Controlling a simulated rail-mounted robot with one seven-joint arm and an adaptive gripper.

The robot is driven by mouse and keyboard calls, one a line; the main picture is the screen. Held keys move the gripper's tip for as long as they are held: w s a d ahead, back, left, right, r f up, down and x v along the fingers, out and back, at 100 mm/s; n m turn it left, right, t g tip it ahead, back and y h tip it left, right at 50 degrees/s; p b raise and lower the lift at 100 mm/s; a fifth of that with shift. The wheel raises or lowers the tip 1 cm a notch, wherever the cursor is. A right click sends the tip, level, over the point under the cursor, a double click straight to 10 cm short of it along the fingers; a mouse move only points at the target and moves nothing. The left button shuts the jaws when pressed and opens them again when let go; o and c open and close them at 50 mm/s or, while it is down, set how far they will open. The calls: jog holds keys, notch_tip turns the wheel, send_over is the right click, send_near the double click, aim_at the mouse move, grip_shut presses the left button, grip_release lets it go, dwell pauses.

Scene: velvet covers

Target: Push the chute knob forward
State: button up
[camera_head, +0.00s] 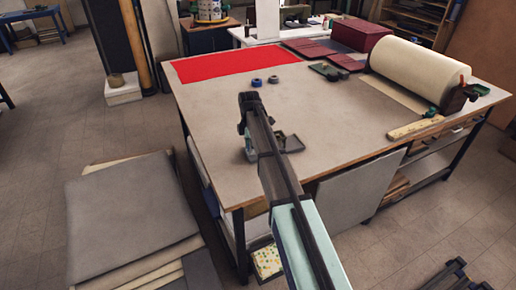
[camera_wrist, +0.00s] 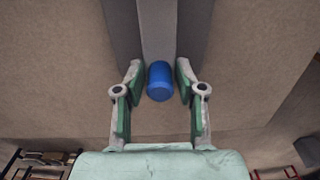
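A blue rounded knob (camera_wrist: 160,82) shows in the middle of the wrist view, in front of a long grey strip (camera_wrist: 158,30) with darker grey bands on both sides. My gripper (camera_wrist: 158,72) is open, with one fingertip on each side of the knob. Narrow gaps seem to remain between the fingertips and the knob, but I cannot tell whether either touches it.
Stacked grey sheets (camera_head: 130,210) lie on the floor at left. The table's middle right is clear.

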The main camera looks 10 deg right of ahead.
jog(key=shift+c, duration=0.5)
jog(key=shift+d, duration=0.2)
jog(key=shift+w+d, duration=0.25)
jog(key=shift+d, duration=1.5)
jog(key=shift+w+d, duration=0.2)
jog(key=shift+d, duration=1.55)
jog(key=o, duration=1.6)
jog(key=shift+w+r+p, duration=0.1)
jog(key=shift+r+p, duration=0.05)
jog(key=shift+p, duration=0.2)
